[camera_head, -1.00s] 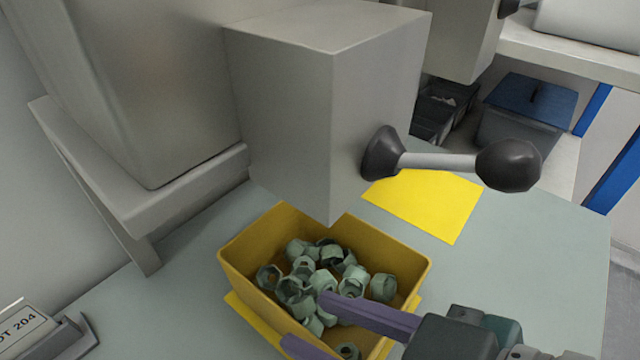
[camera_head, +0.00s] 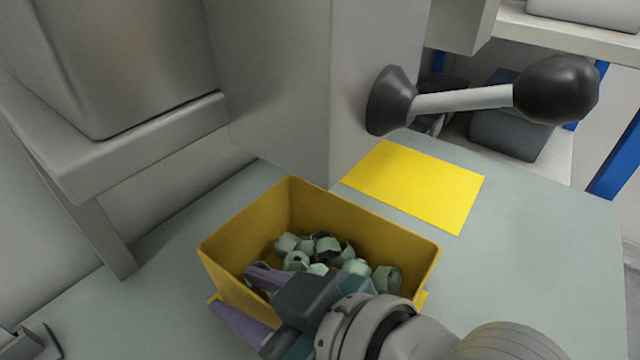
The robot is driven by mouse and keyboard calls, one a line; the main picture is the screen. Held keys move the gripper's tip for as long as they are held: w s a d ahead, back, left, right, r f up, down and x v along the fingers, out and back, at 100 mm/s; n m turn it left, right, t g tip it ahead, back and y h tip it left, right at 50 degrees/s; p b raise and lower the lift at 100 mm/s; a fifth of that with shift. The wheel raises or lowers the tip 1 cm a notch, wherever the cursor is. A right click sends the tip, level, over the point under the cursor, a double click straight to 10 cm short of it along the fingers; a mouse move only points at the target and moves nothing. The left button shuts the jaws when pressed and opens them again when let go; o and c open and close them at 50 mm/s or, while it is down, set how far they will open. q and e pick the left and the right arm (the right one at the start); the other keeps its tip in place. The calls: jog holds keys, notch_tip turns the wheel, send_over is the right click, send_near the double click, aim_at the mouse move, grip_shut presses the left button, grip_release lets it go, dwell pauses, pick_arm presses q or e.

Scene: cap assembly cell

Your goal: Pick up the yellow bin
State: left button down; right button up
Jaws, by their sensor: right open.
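The yellow bin (camera_head: 228,277) stands on the grey-green table, with a yellow mat edge showing under it. Several pale green ring-shaped caps (camera_head: 297,261) lie inside it. My right gripper (camera_head: 250,297) is at the bin's near side, coming in from the lower right. Its purple fingers are apart, one over the inside of the bin and one outside the near wall. My wrist hides part of the near wall and some caps, so I cannot tell whether the fingers touch the wall. My left gripper is not in view.
A grey machine housing (camera_head: 275,90) stands right behind the bin, with a black-knobbed lever (camera_head: 465,100) sticking out to the right. A flat yellow mat (camera_head: 420,186) lies bare behind and right of the bin. The table's right side (camera_head: 540,255) is clear.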

grip_shut()
dwell(1.4)
